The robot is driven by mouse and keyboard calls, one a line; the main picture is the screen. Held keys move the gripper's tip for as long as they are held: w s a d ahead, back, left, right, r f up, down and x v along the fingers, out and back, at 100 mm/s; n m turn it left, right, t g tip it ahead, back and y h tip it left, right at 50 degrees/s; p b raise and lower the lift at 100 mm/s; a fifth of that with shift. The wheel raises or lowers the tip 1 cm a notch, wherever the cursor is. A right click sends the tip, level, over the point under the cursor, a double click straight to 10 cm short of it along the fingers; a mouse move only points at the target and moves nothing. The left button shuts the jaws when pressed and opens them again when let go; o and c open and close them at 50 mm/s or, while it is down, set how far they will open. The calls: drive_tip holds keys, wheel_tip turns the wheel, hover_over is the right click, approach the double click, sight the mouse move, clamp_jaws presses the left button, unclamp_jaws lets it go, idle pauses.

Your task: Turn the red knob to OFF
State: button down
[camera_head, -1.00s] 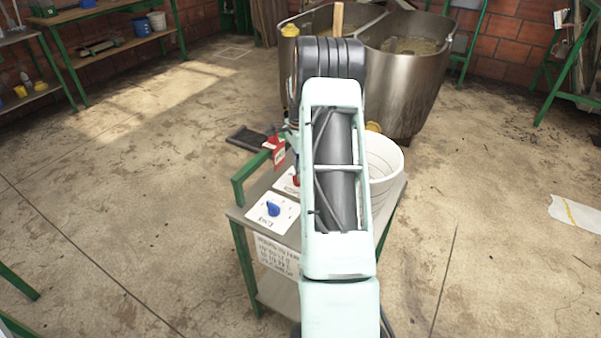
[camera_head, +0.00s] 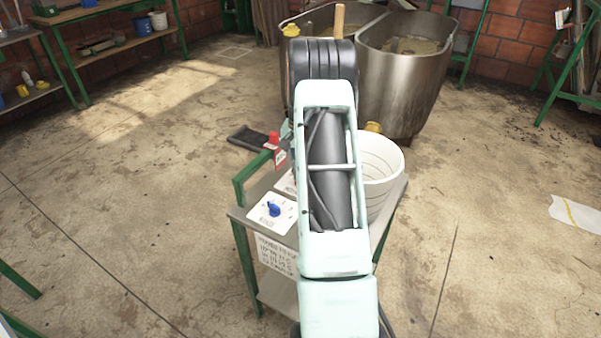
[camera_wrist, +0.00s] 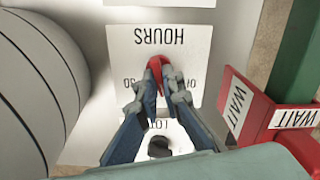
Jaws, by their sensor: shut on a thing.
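The red knob (camera_wrist: 155,64) shows in the wrist view between the fingertips of my gripper (camera_wrist: 158,76). My gripper is shut on it. The knob sits on a white plate (camera_wrist: 186,46) printed HOURS, upside down in this view. Smaller marks beside the knob are partly covered by the fingers, so I cannot tell its exact setting. In the head view my arm hides the knob and the gripper; only the left edge of its plate shows.
A blue knob on a white plate (camera_head: 262,222) is at the near left of the cart (camera_head: 240,214). A white bucket (camera_head: 385,160) stands on the right. A red WAIT sign (camera_wrist: 262,122) is close to the gripper's right in the wrist view. Steel vats (camera_head: 400,100) stand behind.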

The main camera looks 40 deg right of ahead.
drive_tip(key=n, duration=0.4)
drive_tip(key=shift+w+n, duration=0.1)
drive_tip(key=shift+n, duration=0.2)
drive_tip(key=n, duration=0.4)
drive_tip(key=shift+a, duration=0.15)
drive_tip(key=shift+n, duration=0.3)
drive_tip(key=c, duration=2.1)
unclamp_jaws()
drive_tip(key=shift+r, duration=0.1)
wheel_tip(320, 180, up, 12)
drive_tip(key=shift+f, duration=0.1)
